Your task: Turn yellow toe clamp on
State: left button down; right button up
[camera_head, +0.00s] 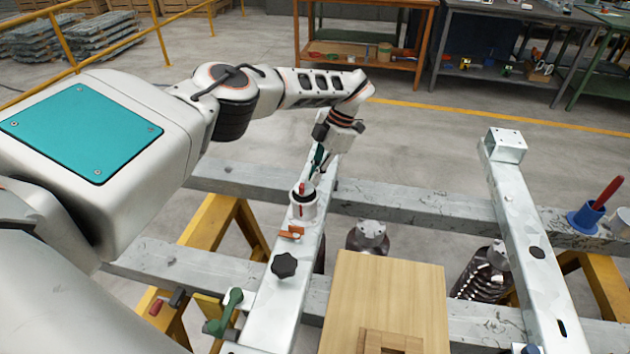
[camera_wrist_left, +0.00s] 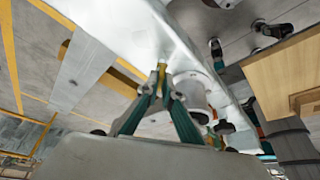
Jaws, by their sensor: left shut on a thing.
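The yellow toe clamp shows only as a small yellow piece (camera_wrist_left: 161,77) between my left fingertips in the left wrist view. Its body is hidden, and in the head view I cannot make it out behind the gripper. My left gripper (camera_head: 318,158), with dark teal fingers, reaches down at the far end of the left grey metal beam (camera_head: 262,312). In the wrist view the left gripper (camera_wrist_left: 162,92) has its fingertips closed together on the yellow piece, close against the beam. My right gripper does not show.
A white cup-shaped fixture with a red handle (camera_head: 303,200), a black knob (camera_head: 285,265) and a green clamp (camera_head: 230,306) sit along the left beam. A wooden board (camera_head: 385,290) lies to its right. A blue fixture (camera_head: 585,219) stands at far right.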

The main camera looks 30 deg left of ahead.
pick_arm(q)
jog(key=shift+a+f+n+g+h+b, duration=0.1)
jog(key=shift+f+n+g+h+b, duration=0.2)
jog(key=shift+n+b, duration=0.5)
jog(key=shift+r+n, duration=0.1)
jog(key=shift+n, duration=0.6)
jog(key=n+h, duration=0.1)
jog(key=n+b, duration=0.1)
jog(key=n, duration=0.1)
jog(key=shift+w+a+r+n+g+h, duration=0.1)
jog(key=shift+n+g+h, duration=0.2)
jog(key=shift+h, duration=0.1)
jog(key=shift+r+n+h, duration=0.15)
jog(key=shift+n+h, duration=0.35)
jog(key=shift+n, duration=0.6)
jog(key=shift+a+n, duration=0.1)
jog(key=shift+n, duration=0.7)
jog(key=shift+n+h, duration=0.4)
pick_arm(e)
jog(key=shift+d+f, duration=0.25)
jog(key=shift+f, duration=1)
pick_arm(q)
jog(key=c, duration=2.2)
grip_release()
jog(key=shift+c, duration=0.2)
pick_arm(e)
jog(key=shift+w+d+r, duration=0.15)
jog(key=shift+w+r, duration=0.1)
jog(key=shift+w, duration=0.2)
